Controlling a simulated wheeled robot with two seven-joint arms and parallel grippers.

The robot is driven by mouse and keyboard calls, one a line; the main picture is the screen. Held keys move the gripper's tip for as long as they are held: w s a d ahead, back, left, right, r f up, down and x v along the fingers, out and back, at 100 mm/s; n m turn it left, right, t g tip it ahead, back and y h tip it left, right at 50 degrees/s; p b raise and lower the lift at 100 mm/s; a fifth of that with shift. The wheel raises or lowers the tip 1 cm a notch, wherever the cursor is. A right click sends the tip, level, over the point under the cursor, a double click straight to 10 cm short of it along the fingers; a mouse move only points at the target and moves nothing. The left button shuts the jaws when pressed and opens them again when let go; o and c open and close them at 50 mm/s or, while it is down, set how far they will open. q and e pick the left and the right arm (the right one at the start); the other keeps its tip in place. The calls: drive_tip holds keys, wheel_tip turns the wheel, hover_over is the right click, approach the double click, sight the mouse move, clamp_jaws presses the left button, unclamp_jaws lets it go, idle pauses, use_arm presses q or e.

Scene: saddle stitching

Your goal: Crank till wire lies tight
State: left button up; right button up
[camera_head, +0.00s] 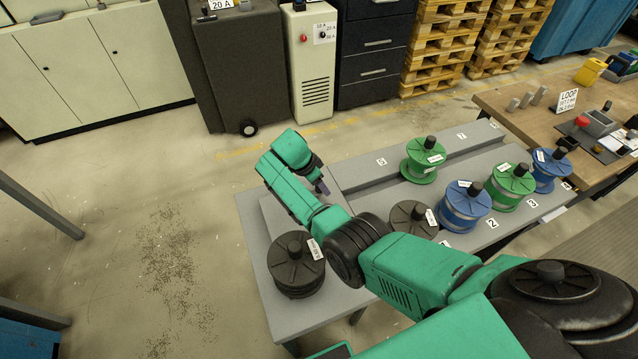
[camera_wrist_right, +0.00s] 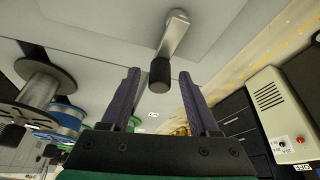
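In the right wrist view a silver crank arm (camera_wrist_right: 176,36) stands out from a grey surface and ends in a black knob (camera_wrist_right: 160,74). My right gripper (camera_wrist_right: 158,78) is open, its dark fingers spread on either side of the knob and clear of it. In the head view my right arm reaches in from the lower right, and the right gripper (camera_head: 322,187) points at the grey bench (camera_head: 262,225). The crank is hidden there behind the arm. The wire cannot be made out in either view. My left gripper is not in view.
A black spool (camera_head: 296,262) stands at the bench's near left corner. Green spools (camera_head: 423,160), blue spools (camera_head: 465,203) and a dark spool (camera_head: 413,217) stand on numbered places to the right. A wooden table (camera_head: 515,108) holds a LOOP sign (camera_head: 567,100).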

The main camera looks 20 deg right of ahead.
drive_tip(key=b+v, duration=0.2)
drive_tip(key=v, duration=1.2)
drive_tip(key=shift+r, duration=0.25)
drive_tip(key=shift+a, duration=0.1)
